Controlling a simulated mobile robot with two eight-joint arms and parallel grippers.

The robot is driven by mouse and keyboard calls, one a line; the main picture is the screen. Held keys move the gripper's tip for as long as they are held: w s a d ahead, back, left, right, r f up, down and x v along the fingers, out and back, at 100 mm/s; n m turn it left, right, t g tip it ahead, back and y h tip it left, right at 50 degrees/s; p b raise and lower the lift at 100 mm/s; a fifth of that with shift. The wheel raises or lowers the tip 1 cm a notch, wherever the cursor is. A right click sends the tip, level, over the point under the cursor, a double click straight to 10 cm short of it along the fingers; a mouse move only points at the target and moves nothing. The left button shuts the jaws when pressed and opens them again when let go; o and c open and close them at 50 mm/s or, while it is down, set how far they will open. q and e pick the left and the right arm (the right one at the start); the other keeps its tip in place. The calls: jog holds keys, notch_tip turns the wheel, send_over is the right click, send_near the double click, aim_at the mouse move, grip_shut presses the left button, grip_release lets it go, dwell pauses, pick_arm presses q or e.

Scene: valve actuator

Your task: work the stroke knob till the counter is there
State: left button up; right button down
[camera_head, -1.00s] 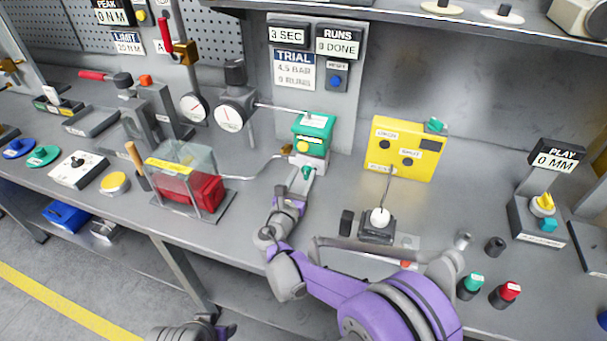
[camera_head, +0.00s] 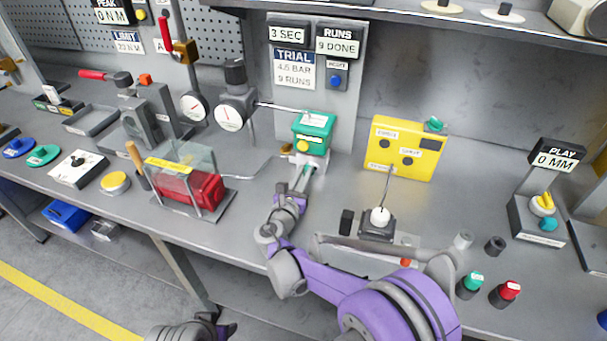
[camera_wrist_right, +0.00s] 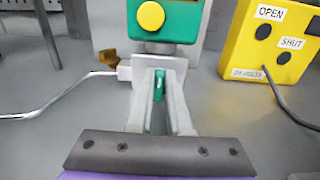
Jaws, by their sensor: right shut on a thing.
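The green actuator (camera_head: 313,132) stands on the bench against a grey panel. It also shows in the right wrist view (camera_wrist_right: 178,32), with a round yellow button (camera_wrist_right: 151,15) on its front. My right gripper (camera_head: 304,178) is below it, its fingers closed around a small teal knob (camera_wrist_right: 160,88), which I take as the stroke knob; the fingers hide most of it. The RUNS counter (camera_head: 338,46) appears to read 9 DONE. The TRIAL card (camera_head: 295,70) appears to read 4.5 BAR, 9 RUNS.
A yellow box (camera_head: 402,148) labelled OPEN and SHUT stands to the right, its cable running to a white-topped switch (camera_head: 380,218). A red block (camera_head: 193,188) under a clear guard stands to the left. A dial gauge (camera_head: 229,118) is near the panel. Bench between is clear.

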jog(key=shift+m, duration=0.3)
jog(key=m, duration=0.2)
jog(key=shift+s+d+m+b, duration=0.1)
jog(key=shift+d+m+b, duration=0.15)
jog(key=shift+m+b, duration=0.15)
jog(key=shift+d+f+m, duration=0.1)
jog(key=shift+d+m, duration=0.05)
jog(key=shift+m, duration=0.7)
jog(key=shift+d+f+m, duration=0.1)
jog(key=shift+m, duration=0.75)
jog(key=c, duration=0.9)
grip_release()
jog(key=shift+o, duration=0.2)
jog(key=shift+s, duration=0.15)
jog(key=b+v, duration=0.1)
jog(key=v, duration=0.9)
jog(key=shift+s+a+r, duration=0.1)
jog(key=shift+s, duration=0.2)
